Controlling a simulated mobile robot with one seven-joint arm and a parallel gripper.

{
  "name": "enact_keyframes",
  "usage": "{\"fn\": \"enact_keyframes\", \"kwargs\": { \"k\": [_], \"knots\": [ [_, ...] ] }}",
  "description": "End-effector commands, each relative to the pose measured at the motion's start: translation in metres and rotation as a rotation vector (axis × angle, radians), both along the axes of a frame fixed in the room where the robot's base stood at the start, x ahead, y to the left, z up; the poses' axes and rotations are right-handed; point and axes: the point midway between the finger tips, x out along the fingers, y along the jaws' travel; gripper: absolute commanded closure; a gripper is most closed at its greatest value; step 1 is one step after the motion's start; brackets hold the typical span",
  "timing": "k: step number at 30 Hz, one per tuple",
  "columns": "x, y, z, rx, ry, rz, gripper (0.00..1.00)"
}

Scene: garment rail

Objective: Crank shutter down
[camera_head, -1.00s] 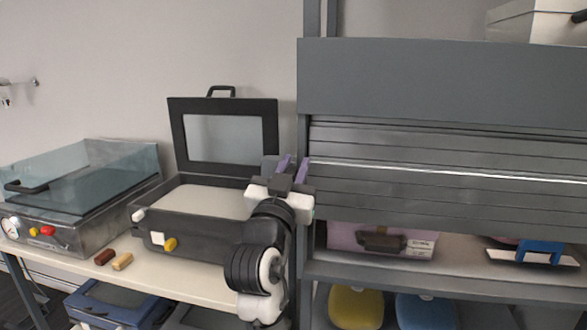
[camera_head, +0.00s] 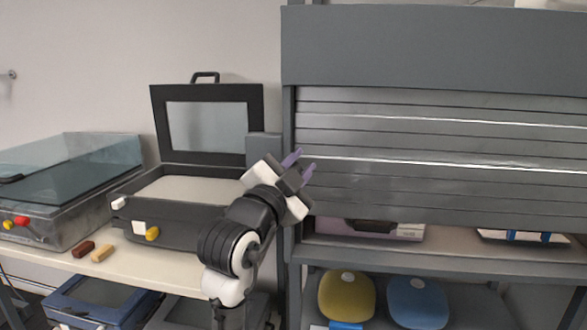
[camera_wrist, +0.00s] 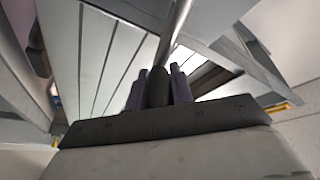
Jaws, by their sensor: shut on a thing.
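The grey slatted shutter (camera_head: 430,150) hangs below its housing (camera_head: 430,48) on the right, partly down. Its lower edge covers the upper part of the shelf bay, and an open gap remains under it. My gripper (camera_head: 303,168) is at the left post of the shutter frame. In the wrist view, its purple fingers (camera_wrist: 159,82) are shut on a dark crank knob (camera_wrist: 158,92), one finger on each side. A metal rod (camera_wrist: 179,25) shows just beyond the knob. In the head view, the knob is hidden by my gripper. A grey block (camera_head: 264,149) shows behind my gripper.
A lilac case (camera_head: 405,230) and a white tray-like item (camera_head: 490,235) sit in the gap under the shutter. Yellow (camera_head: 346,298) and blue (camera_head: 418,303) rounded things stand below. An open-lidded machine (camera_head: 170,227) is on the table left of my arm.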

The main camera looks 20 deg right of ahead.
Motion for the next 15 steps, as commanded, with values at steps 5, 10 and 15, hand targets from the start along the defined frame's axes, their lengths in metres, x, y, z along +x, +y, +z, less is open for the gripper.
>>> {"fn": "enact_keyframes", "kwargs": {
  "k": [5, 10, 15],
  "knots": [
    [-0.001, -0.001, -0.018, 0.141, -0.094, 0.003, 1.0],
    [-0.002, -0.002, -0.031, 0.276, -0.185, 0.003, 1.0],
    [-0.002, -0.002, -0.044, 0.41, -0.275, 0.001, 1.0]
  ]
}}
